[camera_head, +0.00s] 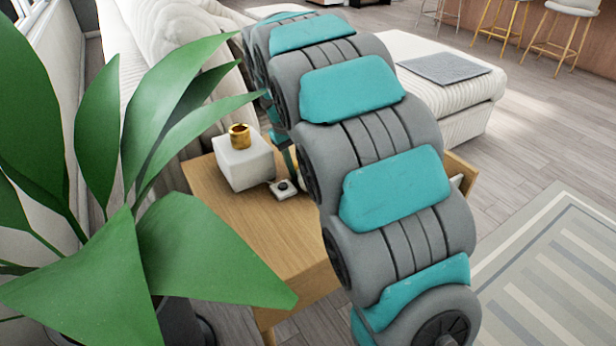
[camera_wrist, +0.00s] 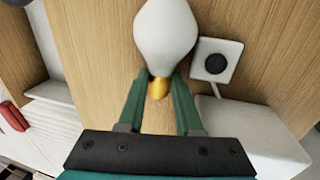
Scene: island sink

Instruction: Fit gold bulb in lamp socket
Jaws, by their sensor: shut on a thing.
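My gripper (camera_wrist: 160,82) is shut on a bulb (camera_wrist: 165,35) with a rounded white glass and a gold base (camera_wrist: 159,89). The glass points to the top of the wrist view and the base points back between the green fingers. In the head view my arm hides most of the gripper, and I cannot make out the bulb clearly. The lamp is a white cube (camera_head: 243,166) on the wooden table, with a gold socket (camera_head: 239,136) on its top. In the wrist view a white block, seemingly the lamp (camera_wrist: 258,135), is at lower right, apart from the bulb; its socket is not visible there.
A small white switch box (camera_head: 283,189) with a black button lies beside the lamp; it also shows in the wrist view (camera_wrist: 217,60), with a cord. The wooden table (camera_head: 262,228) has bare room in front. Large plant leaves (camera_head: 185,255) overhang its left side. A white sofa (camera_head: 160,50) stands behind.

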